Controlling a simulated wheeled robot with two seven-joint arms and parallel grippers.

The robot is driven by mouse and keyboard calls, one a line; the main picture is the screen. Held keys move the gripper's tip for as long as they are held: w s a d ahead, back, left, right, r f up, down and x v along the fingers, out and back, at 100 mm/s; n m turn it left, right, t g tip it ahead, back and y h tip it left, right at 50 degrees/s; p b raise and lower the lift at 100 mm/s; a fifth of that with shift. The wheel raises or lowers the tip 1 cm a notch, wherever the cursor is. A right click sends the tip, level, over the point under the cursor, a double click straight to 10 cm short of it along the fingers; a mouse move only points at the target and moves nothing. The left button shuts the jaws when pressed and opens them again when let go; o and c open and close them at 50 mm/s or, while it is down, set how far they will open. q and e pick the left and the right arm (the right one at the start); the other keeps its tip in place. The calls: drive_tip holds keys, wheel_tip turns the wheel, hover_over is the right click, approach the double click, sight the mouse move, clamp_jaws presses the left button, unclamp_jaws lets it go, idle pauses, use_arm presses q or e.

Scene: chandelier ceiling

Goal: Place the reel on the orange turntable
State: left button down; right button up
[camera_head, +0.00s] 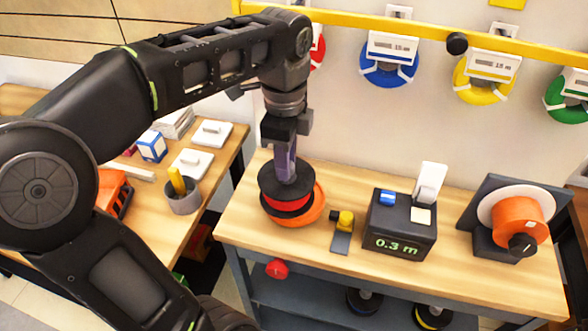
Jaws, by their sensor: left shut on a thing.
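The reel (290,206) has black flanges and red windings. It is upright on its axis at the left end of the workbench. The orange turntable (313,213) shows as an orange rim below and to the right of the reel; the rest is hidden under it. I cannot tell whether the reel touches the turntable or is held just above it. My left gripper (286,172) points down and is shut on the reel at its top centre. My right gripper is not in view.
A small yellow-and-black device (343,231) stands right of the turntable. Beyond it are a black meter box (400,222) reading 0.3 m and an orange spool (518,218) on a stand. A yellow rail (420,29) with hanging coils runs along the wall. A side table (222,160) is left.

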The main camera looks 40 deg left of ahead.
use_arm(q)
drive_tip(key=w, duration=0.1)
drive_tip(key=w+a, duration=0.1)
drive_tip(key=w, duration=0.3)
drive_tip(key=shift+a, duration=0.4)
wheel_tip(320, 180, down, 2)
drive_tip(key=shift+s+f+p, duration=0.1)
drive_tip(key=shift+f+p, duration=0.05)
drive_tip(key=shift+p, duration=0.2)
drive_tip(key=shift+f, duration=0.35)
drive_tip(key=shift+d, duration=0.1)
wheel_tip(320, 180, down, 3)
drive_tip(key=shift+f+p, duration=0.25)
drive_tip(key=shift+p, duration=0.25)
drive_tip(key=shift+w+f, duration=0.2)
